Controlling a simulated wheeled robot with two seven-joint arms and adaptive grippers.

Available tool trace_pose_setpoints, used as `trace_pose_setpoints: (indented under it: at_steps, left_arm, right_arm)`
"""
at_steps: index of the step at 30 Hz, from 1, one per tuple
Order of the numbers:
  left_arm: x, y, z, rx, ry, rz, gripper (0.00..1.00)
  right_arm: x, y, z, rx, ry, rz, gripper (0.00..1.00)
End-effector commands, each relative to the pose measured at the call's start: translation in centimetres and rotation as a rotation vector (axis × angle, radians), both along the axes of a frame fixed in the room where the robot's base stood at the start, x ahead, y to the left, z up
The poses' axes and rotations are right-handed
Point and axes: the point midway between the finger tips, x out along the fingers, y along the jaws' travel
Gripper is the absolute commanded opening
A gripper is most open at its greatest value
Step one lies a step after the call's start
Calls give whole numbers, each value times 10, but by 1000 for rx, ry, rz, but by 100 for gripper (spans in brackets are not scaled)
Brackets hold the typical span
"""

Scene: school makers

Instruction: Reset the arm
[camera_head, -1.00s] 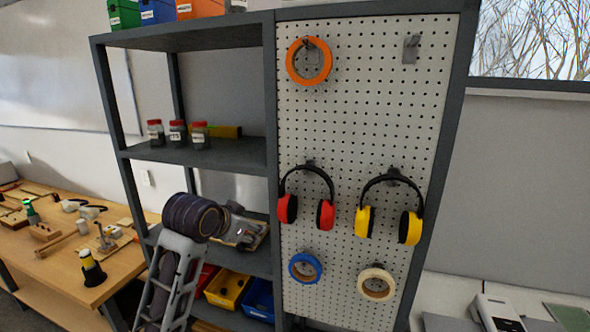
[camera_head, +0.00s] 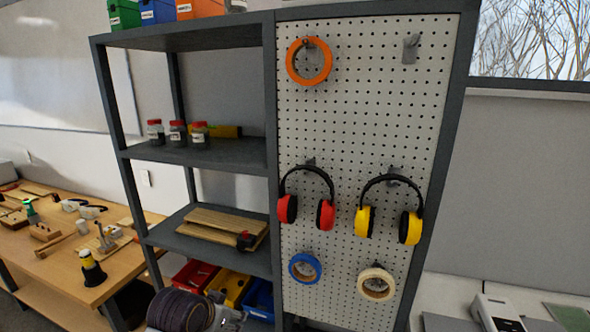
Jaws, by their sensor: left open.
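My right gripper is not in view.
A grey shelf unit (camera_head: 205,153) holds red-lidded jars (camera_head: 177,133), wooden boards (camera_head: 222,225) and a yellow bin (camera_head: 229,287). The pegboard (camera_head: 350,130) holds tape rolls and two earmuffs (camera_head: 307,198). A cluttered workbench (camera_head: 60,265) stands at left.

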Motion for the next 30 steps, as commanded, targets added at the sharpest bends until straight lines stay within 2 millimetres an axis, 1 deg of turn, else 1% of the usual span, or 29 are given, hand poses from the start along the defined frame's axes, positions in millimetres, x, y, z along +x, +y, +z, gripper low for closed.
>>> trace_pose_setpoints:
  at_steps: [1, 3, 11, 15, 24, 30]
  left_arm:
    - [-9, 2, -10, 0, 20, 9, 56]
    - [-19, 6, -21, 0, 39, 22, 56]
    - [-61, 18, -58, 1, 114, 72, 56]
    - [-84, 24, -75, 6, 156, 98, 56]
    - [-136, 38, -107, 17, 240, 151, 56]
    - [-159, 44, -118, 24, 275, 175, 56]
  right_arm:
    - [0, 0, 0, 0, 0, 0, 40]
    - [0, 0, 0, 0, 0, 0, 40]
    - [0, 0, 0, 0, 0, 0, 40]
    - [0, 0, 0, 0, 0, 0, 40]
    - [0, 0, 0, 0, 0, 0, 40]
    - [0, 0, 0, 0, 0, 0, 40]
